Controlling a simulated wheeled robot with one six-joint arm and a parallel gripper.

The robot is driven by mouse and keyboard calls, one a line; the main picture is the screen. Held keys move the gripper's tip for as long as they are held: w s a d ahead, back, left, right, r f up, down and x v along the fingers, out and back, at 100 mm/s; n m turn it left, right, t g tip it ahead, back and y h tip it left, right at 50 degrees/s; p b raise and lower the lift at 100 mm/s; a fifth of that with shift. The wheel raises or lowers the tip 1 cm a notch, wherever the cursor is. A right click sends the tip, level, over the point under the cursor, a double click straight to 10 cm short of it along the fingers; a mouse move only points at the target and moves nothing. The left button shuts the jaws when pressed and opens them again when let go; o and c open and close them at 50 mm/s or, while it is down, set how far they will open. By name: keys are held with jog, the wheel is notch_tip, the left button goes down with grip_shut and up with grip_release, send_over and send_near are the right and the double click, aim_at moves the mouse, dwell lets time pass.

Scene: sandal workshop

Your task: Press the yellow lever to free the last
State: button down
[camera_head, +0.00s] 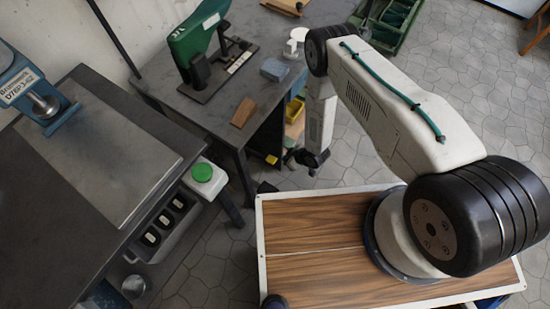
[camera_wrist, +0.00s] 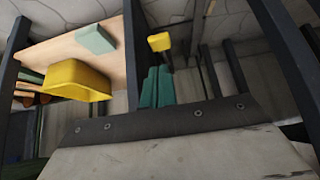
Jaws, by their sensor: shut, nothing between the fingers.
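The small yellow end of the lever (camera_head: 272,160) shows beside the bench's right side in the head view. In the wrist view the yellow lever end (camera_wrist: 160,42) sits on a dark stem, just beyond my fingertips. My gripper (camera_head: 308,160) hangs low at the right of the bench, a short way right of the lever. In the wrist view my gripper (camera_wrist: 157,72) has its two teal fingers together and empty. I cannot tell from these views whether they touch the lever. I cannot make out the last for certain.
A dark bench (camera_head: 215,108) carries a green machine (camera_head: 197,38), a wooden wedge (camera_head: 243,112) and a blue-grey block (camera_head: 274,69). A yellow bin (camera_wrist: 75,80) stands on the shelf beneath. Dark bench legs frame the wrist view. A green-buttoned box (camera_head: 201,173) is at left.

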aim_at(271, 159)
jog(key=shift+w+a+r, duration=0.15)
jog(key=shift+w, duration=0.05)
jog(key=x, duration=1)
dwell(0.3)
